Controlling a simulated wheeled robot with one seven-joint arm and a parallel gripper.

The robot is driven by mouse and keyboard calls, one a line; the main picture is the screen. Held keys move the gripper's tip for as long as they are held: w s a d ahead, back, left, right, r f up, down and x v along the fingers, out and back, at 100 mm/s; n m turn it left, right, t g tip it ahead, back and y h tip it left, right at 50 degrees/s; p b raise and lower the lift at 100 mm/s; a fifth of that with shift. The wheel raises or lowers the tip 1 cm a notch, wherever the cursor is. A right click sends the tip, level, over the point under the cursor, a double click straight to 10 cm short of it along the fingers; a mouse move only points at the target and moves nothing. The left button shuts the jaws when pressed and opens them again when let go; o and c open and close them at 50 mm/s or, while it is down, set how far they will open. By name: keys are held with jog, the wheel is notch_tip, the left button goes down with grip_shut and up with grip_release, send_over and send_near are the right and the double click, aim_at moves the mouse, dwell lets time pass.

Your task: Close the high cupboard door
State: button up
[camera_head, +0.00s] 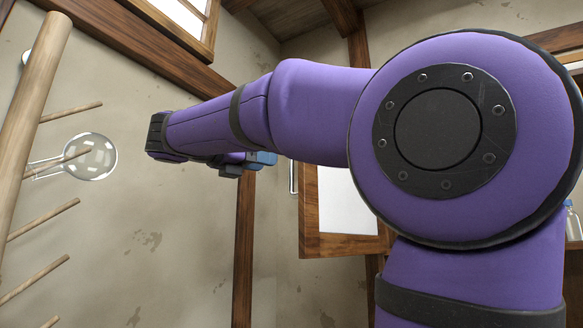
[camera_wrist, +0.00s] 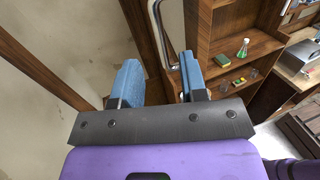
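The cupboard door (camera_head: 345,204), a wooden frame with a white panel, stands open in the head view, partly hidden behind my purple arm. A metal bar handle (camera_head: 292,178) shows at its left edge. In the wrist view the handle (camera_wrist: 163,40) lies just beyond my gripper (camera_wrist: 160,80), between and above the blue fingertips in the picture. The fingers are apart with nothing between them. In the head view my gripper (camera_head: 262,160) is small, left of the door, and mostly hidden by the wrist. I cannot tell whether a finger touches the handle.
The wrist view shows open wooden shelves (camera_wrist: 222,50) with a green flask (camera_wrist: 242,48) and small coloured items. A wall rack with wooden pegs (camera_head: 40,270) and a round glass flask (camera_head: 92,157) stands at the left of the head view. The plaster wall between is bare.

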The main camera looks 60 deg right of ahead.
send_over(292, 189)
jog(key=shift+w+d, duration=0.2)
jog(key=shift+d, duration=0.05)
jog(key=shift+c, duration=0.2)
grip_shut()
